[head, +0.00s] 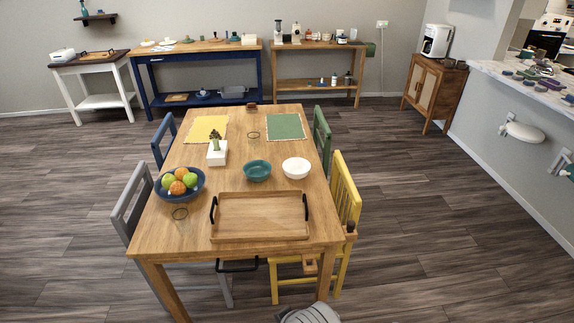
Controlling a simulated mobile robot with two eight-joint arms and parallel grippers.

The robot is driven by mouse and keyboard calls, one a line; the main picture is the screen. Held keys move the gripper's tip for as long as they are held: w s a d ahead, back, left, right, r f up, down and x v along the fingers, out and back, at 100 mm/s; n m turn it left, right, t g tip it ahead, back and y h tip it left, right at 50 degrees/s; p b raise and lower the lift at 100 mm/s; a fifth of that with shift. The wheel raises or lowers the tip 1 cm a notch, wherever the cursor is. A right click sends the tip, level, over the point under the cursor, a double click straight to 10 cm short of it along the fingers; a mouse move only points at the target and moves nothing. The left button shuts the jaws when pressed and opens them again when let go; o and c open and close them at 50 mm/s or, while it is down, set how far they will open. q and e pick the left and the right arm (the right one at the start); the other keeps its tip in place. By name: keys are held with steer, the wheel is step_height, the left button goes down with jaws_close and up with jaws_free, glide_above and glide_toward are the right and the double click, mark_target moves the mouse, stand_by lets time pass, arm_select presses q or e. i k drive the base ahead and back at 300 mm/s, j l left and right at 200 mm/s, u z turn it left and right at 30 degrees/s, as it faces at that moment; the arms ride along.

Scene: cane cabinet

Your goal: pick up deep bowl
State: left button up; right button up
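Three bowls stand on the wooden dining table (170,232) in the head view. A teal bowl (257,172) is near the middle, empty as far as I can see. A white bowl (296,169) stands just right of it, apart from it. A dark blue bowl (161,192) at the left edge holds oranges and green apples. I cannot tell which of them is called the deep bowl.
A wooden tray (260,215) with black handles lies in front of the bowls. A white planter (217,154) and clear glasses are nearby. Chairs surround the table, including a yellow chair (345,190) at right. A cane cabinet (436,90) stands farther right; floor between is free.

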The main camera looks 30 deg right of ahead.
mark_target(294, 167)
steer(key=i+l+u, duration=0.1)
steer(key=l, duration=0.45)
steer(key=i+l+u, duration=0.15)
steer(key=l, duration=0.4)
steer(key=i+l, duration=0.1)
steer(key=l, duration=0.55)
steer(key=i+l, duration=0.1)
steer(key=l, duration=0.55)
